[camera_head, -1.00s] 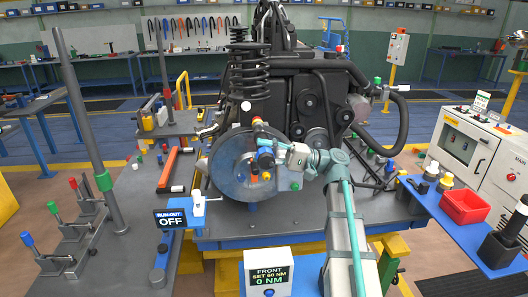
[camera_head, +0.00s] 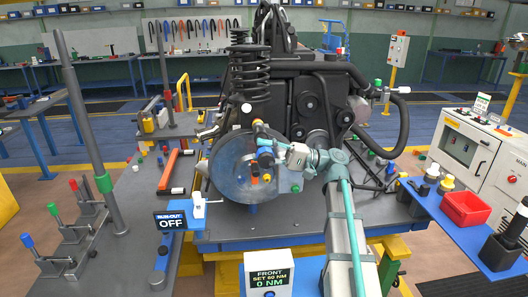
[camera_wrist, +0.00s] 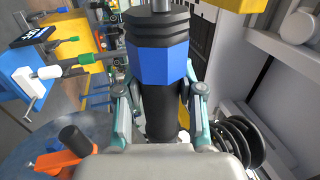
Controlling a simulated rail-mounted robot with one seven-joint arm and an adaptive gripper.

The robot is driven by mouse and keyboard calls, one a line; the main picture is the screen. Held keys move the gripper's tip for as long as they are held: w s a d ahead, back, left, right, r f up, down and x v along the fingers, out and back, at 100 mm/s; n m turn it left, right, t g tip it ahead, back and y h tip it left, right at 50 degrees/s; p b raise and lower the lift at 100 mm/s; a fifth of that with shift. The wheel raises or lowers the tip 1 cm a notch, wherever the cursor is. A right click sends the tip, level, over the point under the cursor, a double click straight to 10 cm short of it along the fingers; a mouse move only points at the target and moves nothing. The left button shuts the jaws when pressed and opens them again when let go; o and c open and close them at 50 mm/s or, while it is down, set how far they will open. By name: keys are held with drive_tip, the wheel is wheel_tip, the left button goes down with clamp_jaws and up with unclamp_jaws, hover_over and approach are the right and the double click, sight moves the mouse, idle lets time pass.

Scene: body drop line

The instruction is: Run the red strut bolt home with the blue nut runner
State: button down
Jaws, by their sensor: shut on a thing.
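My gripper (camera_wrist: 160,112) is shut on the blue nut runner (camera_wrist: 160,65), with a finger on each side of its black grip. In the head view the blue nut runner (camera_head: 265,152) is in front of the upper part of the round grey disc (camera_head: 228,165), below the coil spring. A small tan-orange end (camera_head: 258,123) shows just above it. I cannot tell whether the tool touches a bolt. I cannot pick out the red strut bolt with certainty; small orange pieces (camera_head: 254,181) show low at the disc's centre.
The coil spring (camera_head: 249,75) and dark drive unit stand behind my gripper. A run-out display (camera_head: 171,221) reads OFF; a torque box (camera_head: 269,278) reads 0 NM. A red bin (camera_head: 465,208) sits on the blue shelf at right. Lever clamps (camera_head: 60,265) stand at left.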

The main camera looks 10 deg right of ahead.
sight(266, 157)
drive_tip(key=shift+w+d+r, duration=0.15)
drive_tip(key=shift+w, duration=0.7)
idle(4.2)
drive_tip(key=shift+s, duration=0.15)
drive_tip(key=shift+s+a, duration=0.2)
drive_tip(key=shift+s, duration=1)
drive_tip(key=shift+s+a, duration=0.15)
drive_tip(key=shift+s, duration=1.05)
